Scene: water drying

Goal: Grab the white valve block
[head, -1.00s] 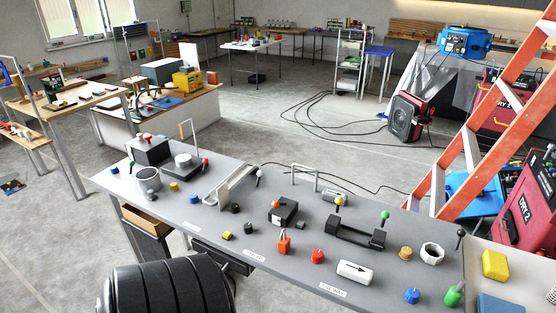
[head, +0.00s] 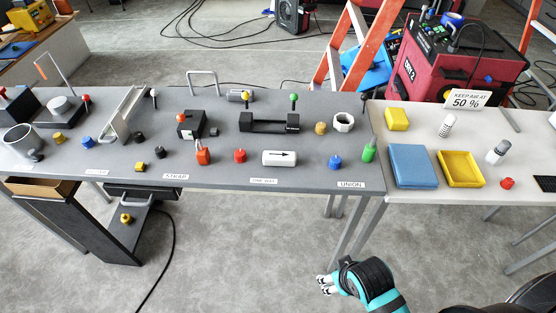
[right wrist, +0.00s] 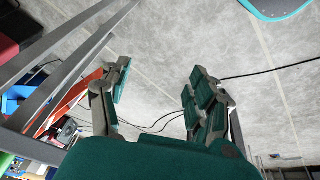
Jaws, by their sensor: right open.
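The white valve block (head: 279,158) with a black arrow lies on the grey table, behind the "ONE WAY" label, between a red knob and a blue knob. My right gripper (head: 322,285) is in front of the table and below its top in the head view, well apart from the block. In the right wrist view the right gripper (right wrist: 155,100) has its two fingers spread with nothing between them. The valve block cannot be made out in the right wrist view. My left gripper is not in view.
A white table (head: 440,204) adjoins at right. Open floor lies in front.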

